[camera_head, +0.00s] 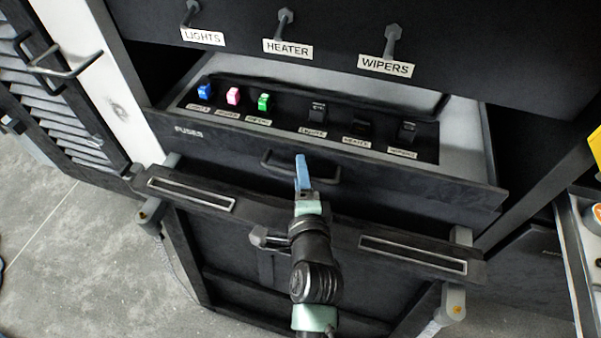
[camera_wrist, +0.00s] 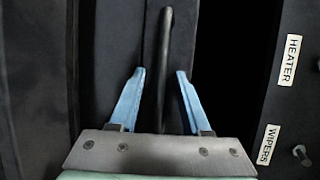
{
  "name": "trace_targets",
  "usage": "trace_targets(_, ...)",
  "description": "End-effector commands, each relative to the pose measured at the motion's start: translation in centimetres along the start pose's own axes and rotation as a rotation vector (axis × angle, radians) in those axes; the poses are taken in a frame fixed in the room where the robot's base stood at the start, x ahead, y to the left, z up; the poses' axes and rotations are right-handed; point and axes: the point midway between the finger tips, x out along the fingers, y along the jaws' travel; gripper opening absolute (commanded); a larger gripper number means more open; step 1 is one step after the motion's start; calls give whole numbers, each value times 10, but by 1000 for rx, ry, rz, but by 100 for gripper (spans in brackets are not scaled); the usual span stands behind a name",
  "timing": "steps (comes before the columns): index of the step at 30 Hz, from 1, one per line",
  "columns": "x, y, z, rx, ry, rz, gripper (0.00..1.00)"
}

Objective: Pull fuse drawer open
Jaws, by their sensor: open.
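The fuse drawer (camera_head: 230,146) is a dark drawer labelled FUSES, and it stands partly out, with its inside showing. Its dark bar handle (camera_head: 335,176) is on the middle of its front. My gripper (camera_head: 302,160) is at the handle, with its blue fingers pointing at the drawer front. In the wrist view my gripper (camera_wrist: 160,75) is open, and the handle bar (camera_wrist: 164,60) runs between the two fingers with gaps visible on both sides. Inside the drawer are a blue fuse (camera_head: 205,91), a pink fuse (camera_head: 233,96), a green fuse (camera_head: 264,102) and several black sockets with labels.
Above the drawer is a dark panel with switches labelled LIGHTS (camera_head: 202,37), HEATER (camera_head: 288,48) and WIPERS (camera_head: 386,66). A louvred door (camera_head: 62,115) stands at the left. Another open drawer or tray (camera_head: 578,262) is at the right edge. Grey floor shows at lower left.

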Motion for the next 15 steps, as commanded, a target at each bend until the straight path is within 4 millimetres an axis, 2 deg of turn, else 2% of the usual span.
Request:
trace_targets(8,1,0,0,0,0,0,47)
trace_targets(15,1,0,0,0,0,0,6)
